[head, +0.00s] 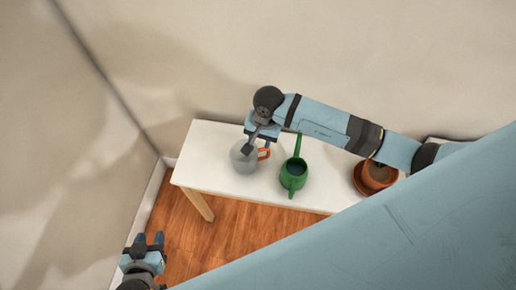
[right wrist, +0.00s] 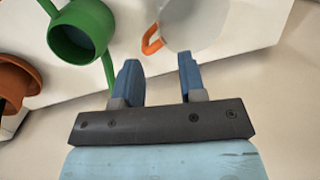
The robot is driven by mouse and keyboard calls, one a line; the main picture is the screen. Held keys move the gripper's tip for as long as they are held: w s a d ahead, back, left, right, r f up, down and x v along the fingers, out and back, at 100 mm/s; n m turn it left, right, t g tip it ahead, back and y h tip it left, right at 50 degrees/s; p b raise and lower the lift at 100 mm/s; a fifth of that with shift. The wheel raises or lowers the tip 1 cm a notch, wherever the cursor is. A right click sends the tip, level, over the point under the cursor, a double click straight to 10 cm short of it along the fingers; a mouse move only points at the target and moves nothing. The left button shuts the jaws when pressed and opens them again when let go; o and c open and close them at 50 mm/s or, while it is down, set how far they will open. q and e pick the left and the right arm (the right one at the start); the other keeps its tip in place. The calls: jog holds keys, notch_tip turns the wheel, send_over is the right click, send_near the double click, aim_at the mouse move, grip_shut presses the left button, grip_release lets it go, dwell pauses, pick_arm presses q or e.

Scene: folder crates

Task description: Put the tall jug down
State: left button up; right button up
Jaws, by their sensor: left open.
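The tall jug, grey with an orange handle (head: 240,160), stands on the white table near its left end. It also shows at the top of the right wrist view (right wrist: 198,22), cut off by the frame edge. My right gripper (head: 258,148) is above the table at the jug's handle side and partly covers the jug in the head view. In the right wrist view its two fingers (right wrist: 159,62) are apart with nothing between them; the orange handle lies just beyond the tips. My left gripper (head: 149,239) is open and empty, low at the left, away from the table.
A green watering can (head: 293,174) stands on the table (head: 205,180) just right of the jug, its long spout pointing to the back. A terracotta pot (head: 378,175) on a saucer is further right. A wall runs behind the table. Wooden floor lies in front.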

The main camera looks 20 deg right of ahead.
jog(key=s+a+r+m+g+y, duration=0.1)
jog(key=s+a+r+m+y, duration=0.2)
jog(key=a+y, duration=0.25)
jog(key=s+a+r+m+g+y, duration=0.1)
jog(key=s+a+r+m+y, duration=0.25)
jog(key=a, duration=0.25)
notch_tip(320, 180, up, 6)
jog(key=a+m+t+y, duration=0.2)
jog(key=m+t+y, duration=0.65)
jog(key=m, duration=0.95)
jog(key=d+f+m+t+h, duration=0.3)
jog(key=d+m+t+h, duration=0.25)
jog(key=m, duration=0.65)
jog(key=d+f+m+t+h, duration=0.35)
jog(key=m+h, duration=0.25)
jog(key=m, duration=0.6)
jog(key=s+d+f+m+g+h, duration=0.4)
jog(key=s+f+m, duration=0.4)
jog(key=f+m, duration=0.2)
jog(key=d+m, duration=0.1)
jog(key=m, duration=0.1)
jog(key=shift+d+m, duration=0.2)
jog(key=shift+m, duration=0.15)
